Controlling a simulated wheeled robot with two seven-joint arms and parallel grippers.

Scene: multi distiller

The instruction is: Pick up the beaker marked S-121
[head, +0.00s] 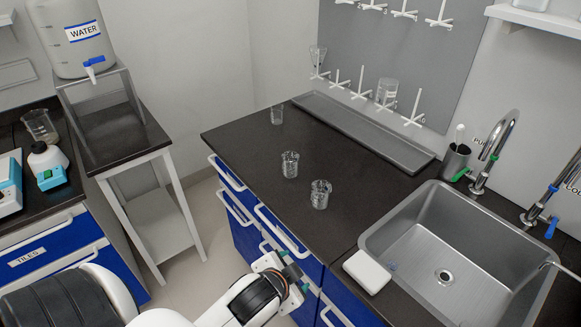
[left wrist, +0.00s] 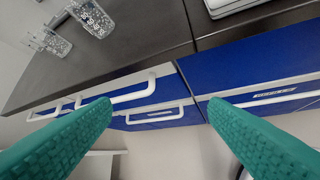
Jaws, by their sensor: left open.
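Three clear glass beakers stand on the black counter in the head view: a near one (head: 320,195), a middle one (head: 289,165) and a far one (head: 277,115). Their markings are too small to read, so I cannot tell which is S-121. My left gripper (head: 290,273) is in front of the blue drawers, below the counter edge and apart from the beakers. In the left wrist view its teal fingers (left wrist: 160,108) are spread and empty. Two beakers show at that view's upper left, one nearer (left wrist: 93,17) and one farther (left wrist: 50,41). My right gripper is not seen.
A steel sink (head: 440,270) is at the right, with a white block (head: 367,271) by its left rim. A grey tray (head: 365,132) lies along the wall under a drying rack. White drawer handles (head: 283,228) stick out near my gripper.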

